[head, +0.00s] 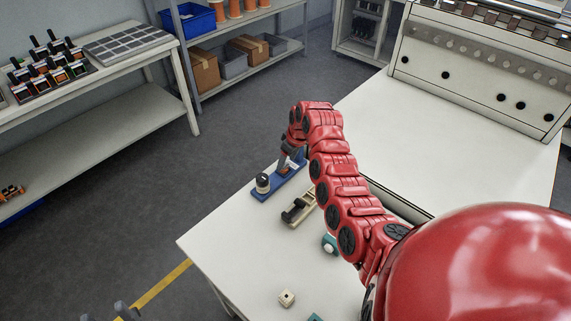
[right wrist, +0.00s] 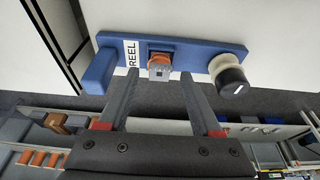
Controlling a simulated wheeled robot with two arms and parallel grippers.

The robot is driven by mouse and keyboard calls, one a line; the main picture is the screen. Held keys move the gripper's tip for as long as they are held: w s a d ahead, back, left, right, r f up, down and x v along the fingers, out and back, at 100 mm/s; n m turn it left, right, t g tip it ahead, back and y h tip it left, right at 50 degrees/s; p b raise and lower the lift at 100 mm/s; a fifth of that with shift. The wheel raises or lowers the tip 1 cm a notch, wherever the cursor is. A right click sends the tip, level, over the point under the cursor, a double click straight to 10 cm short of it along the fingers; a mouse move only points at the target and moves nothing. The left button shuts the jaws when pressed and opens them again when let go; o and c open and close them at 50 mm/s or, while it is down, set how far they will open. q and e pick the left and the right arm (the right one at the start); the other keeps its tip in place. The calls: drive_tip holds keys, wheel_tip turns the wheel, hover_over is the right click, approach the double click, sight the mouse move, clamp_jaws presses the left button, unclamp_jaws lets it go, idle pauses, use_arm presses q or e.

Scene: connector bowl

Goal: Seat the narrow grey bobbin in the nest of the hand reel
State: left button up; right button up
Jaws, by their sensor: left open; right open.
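The hand reel, a blue base (right wrist: 190,50) marked REEL, has a blue block at one end and a white spool with a black knob (right wrist: 231,79) at the other. It also shows in the head view (head: 263,195). A small piece with a grey end and orange sides, apparently the grey bobbin (right wrist: 160,70), is at the middle of the base. I cannot tell if it is fully seated. My right gripper (right wrist: 158,78) is open, its fingers on either side of the bobbin and apart from it. My left gripper (head: 106,313) is open, low at the left, away from the table.
A beige holder with a black part (head: 299,209) stands beside the reel. A control panel (head: 480,75) stands at the back. Bare table lies left of the cube.

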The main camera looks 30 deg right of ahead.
drive_tip(key=a+b+v, duration=0.1)
drive_tip(key=v, duration=0.8)
drive_tip(key=shift+d, duration=0.5)
drive_tip(key=shift+s, duration=0.1)
